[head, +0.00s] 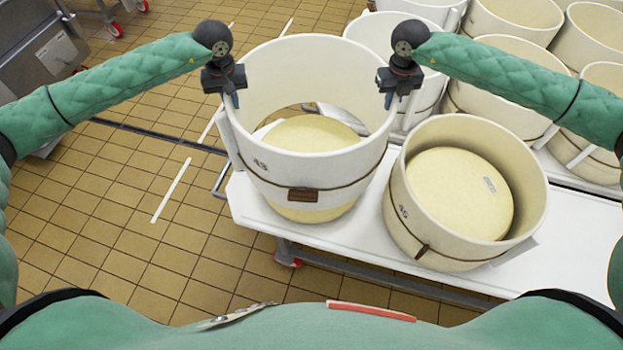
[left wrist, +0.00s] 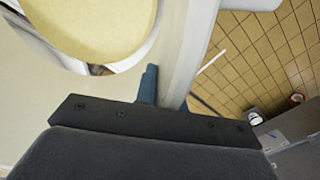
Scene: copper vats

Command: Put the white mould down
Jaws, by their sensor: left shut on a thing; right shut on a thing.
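The white mould (head: 305,170) is an open hoop marked 45, with a cord and a brown toggle around it. My left gripper (head: 234,97) is shut on its left rim, and my right gripper (head: 388,97) is shut on its right rim. The mould hangs roughly level, raised off the white cart top (head: 375,233). A yellow cheese wheel (head: 312,135) shows through its open bottom and below its front edge. I cannot tell whether the mould is still partly around the cheese. The left wrist view shows my blue fingers (left wrist: 148,85) at the mould's wall and the cheese (left wrist: 90,25).
A second mould (head: 400,195) with a cheese inside stands close on the right of the cart. Several more moulds (head: 500,100) crowd behind and to the right. The tiled floor (head: 120,200) on the left is open. A metal machine (head: 45,50) stands at the far left.

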